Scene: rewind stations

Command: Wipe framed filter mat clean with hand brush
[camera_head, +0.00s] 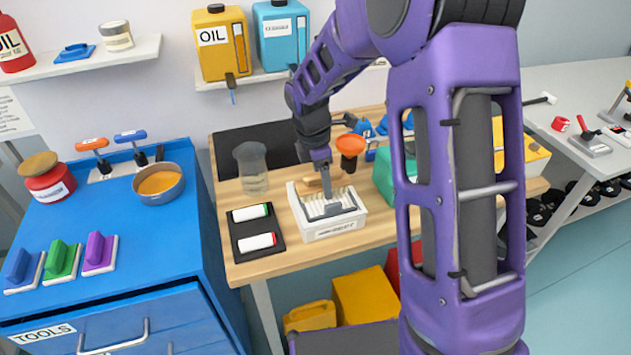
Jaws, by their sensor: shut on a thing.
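The framed filter mat (334,229) looks like a white box-like frame with pale ridges inside and a label on its front, on the wooden table. A dark grey patch or part shows at the front of its ridges; I cannot tell which. My gripper (326,190) points down over the back of the frame and is shut on the hand brush (309,187), whose light wooden body shows to the left of the fingers. The brush is at or just above the ridges; contact cannot be told. Its bristles are mostly hidden.
A black tray (257,252) with two white rolls, one green-ended and one red-ended, lies left of the frame. A clear beaker (251,168) stands behind it. An orange-topped item (350,150) and a green container (384,178) stand close on the right. A blue tool cabinet (110,235) is at left.

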